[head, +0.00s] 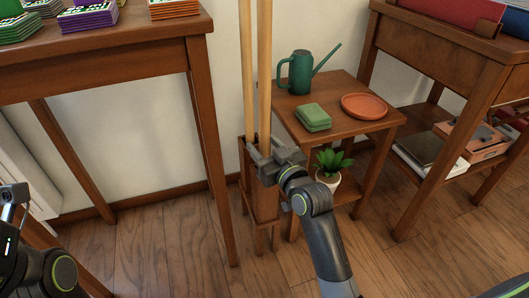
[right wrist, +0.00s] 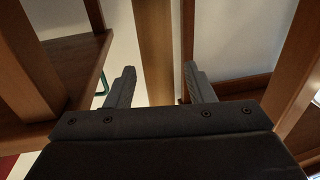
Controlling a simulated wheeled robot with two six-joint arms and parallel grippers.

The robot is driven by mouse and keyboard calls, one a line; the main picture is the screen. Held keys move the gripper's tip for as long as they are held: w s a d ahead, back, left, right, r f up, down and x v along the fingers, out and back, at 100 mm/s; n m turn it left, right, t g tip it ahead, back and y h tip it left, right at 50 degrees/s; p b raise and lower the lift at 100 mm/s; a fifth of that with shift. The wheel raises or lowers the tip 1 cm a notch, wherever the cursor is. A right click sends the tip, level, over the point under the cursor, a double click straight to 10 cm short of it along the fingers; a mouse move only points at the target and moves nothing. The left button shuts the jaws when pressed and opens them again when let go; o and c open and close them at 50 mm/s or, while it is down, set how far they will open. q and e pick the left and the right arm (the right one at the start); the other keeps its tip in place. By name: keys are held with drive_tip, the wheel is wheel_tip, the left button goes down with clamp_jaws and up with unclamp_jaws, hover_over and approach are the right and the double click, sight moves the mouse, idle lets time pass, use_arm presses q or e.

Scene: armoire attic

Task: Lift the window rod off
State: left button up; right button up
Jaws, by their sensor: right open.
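Two pale wooden poles stand upright side by side in a narrow wooden stand; one is the window rod, but I cannot tell which. The left pole (head: 246,70) is slightly behind the right pole (head: 264,65). My right gripper (head: 258,152) is open low at the poles, near the top of the stand (head: 263,205). In the right wrist view, a pole (right wrist: 155,45) rises between the spread fingers of the right gripper (right wrist: 158,84), with gaps at both sides. My left gripper (head: 12,194) is at the left edge, partly cut off, its jaws unclear.
A side table (head: 340,125) right of the stand holds a green watering can (head: 299,75), a green box (head: 313,117) and a terracotta saucer (head: 365,106). A potted plant (head: 329,168) sits below. A taller table (head: 110,65) stands left, another (head: 445,60) at right.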

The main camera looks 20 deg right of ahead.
drive_tip(key=shift+w, duration=0.1)
drive_tip(key=shift+c, duration=0.3)
drive_tip(key=c, duration=1)
clamp_jaws()
drive_tip(key=shift+r, duration=0.1)
drive_tip(key=shift+r, duration=0.15)
